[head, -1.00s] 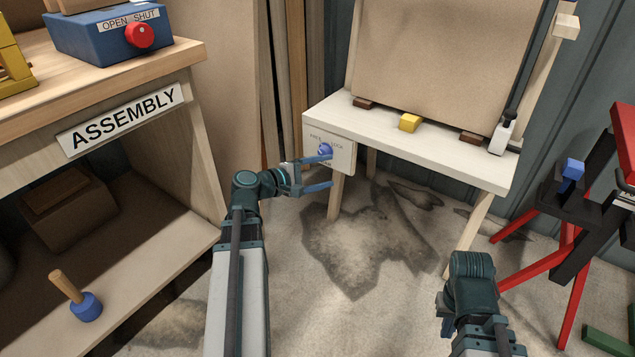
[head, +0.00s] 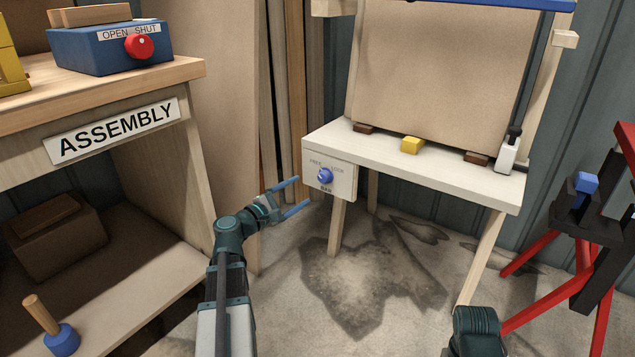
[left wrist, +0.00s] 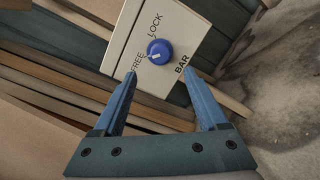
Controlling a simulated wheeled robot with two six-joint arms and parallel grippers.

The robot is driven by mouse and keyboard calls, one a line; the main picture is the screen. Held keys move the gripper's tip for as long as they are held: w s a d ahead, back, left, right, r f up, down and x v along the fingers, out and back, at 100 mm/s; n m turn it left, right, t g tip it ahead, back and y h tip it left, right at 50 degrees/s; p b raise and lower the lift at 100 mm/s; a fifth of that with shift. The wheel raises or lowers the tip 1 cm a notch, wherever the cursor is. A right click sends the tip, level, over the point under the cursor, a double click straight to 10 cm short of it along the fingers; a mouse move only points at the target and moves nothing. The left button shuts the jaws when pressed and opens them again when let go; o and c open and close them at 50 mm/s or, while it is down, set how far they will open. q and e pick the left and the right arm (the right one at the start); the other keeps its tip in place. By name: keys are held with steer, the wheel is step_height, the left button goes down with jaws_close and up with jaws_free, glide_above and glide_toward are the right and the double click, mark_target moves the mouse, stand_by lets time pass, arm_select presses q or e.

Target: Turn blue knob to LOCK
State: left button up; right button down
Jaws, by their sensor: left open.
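The blue knob (head: 325,176) sits on a pale panel (head: 343,190) at the left end of the white bench, with FREE and LOCK printed above it and BAR below. In the left wrist view the knob (left wrist: 159,51) shows a white mark that points toward FREE. My left gripper (head: 303,192) is open and empty, to the left of the panel and apart from the knob. In the left wrist view its two blue fingers (left wrist: 160,77) point toward the panel, with the knob beyond the gap between them. My right gripper is out of view.
The white bench (head: 420,168) carries a yellow block (head: 412,145) and a tall board. The ASSEMBLY workbench (head: 118,130) with a blue box (head: 110,50) is at the left. A red stand (head: 545,250) is at the right. Floor before the panel is clear.

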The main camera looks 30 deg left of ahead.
mark_target(321, 179)
arm_select(q)
steer(key=w, duration=0.3)
steer(key=w+d, duration=0.1)
steer(key=w, duration=0.4)
steer(key=shift+w+d, duration=0.3)
steer(key=shift+d, duration=0.1)
jaws_close()
